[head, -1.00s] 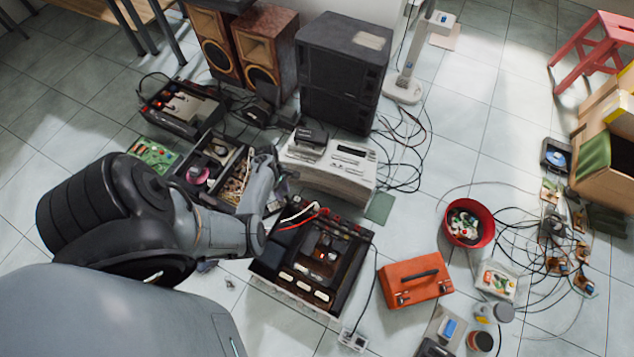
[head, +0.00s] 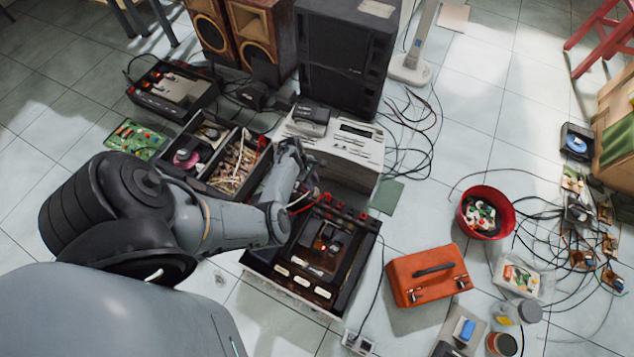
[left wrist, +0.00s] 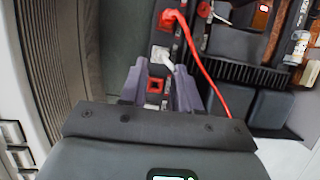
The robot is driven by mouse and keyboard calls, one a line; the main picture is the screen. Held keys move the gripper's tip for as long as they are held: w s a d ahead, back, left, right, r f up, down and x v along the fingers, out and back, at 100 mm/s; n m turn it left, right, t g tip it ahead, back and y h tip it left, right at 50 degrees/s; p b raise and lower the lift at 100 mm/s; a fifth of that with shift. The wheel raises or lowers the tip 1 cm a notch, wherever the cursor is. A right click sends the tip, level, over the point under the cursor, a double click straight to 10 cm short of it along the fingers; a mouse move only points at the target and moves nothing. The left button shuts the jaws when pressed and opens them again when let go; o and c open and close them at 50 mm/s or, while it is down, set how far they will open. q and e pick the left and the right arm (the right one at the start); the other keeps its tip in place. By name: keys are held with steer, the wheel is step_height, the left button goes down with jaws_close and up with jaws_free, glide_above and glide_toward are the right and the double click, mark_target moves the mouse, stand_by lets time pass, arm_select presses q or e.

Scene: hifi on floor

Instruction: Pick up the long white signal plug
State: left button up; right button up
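The white plug (left wrist: 163,57) shows in the left wrist view, in a row of sockets between a red plug (left wrist: 171,18) and an empty red square socket (left wrist: 155,85). My left gripper (left wrist: 160,76) is open, one finger on each side of this row. The white plug lies at or just beyond the fingertips; I cannot tell whether they touch it. In the head view my left gripper (head: 292,158) is by the back left of the opened hifi unit (head: 345,265), in front of the white device (head: 352,150). The plug is not clear there. My right gripper is not in view.
A red cable (left wrist: 207,75) runs close past the right finger. An orange case (head: 428,275) and a red bowl (head: 486,212) stand to the right. A divided parts tray (head: 215,155) is left of the gripper.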

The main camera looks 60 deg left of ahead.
mark_target(317, 190)
arm_select(q)
steer(key=shift+b+x, duration=0.85)
steer(key=shift+x, duration=0.25)
steer(key=b+x, duration=0.2)
steer(key=x, duration=0.1)
steer(key=shift+s+b, duration=0.1)
steer(key=shift+b, duration=0.25)
steer(key=shift+d+f+b, duration=0.25)
steer(key=shift+b, duration=0.05)
steer(key=shift+c, duration=0.4)
jaws_close()
steer(key=shift+r, duration=0.1)
steer(key=shift+r, duration=0.1)
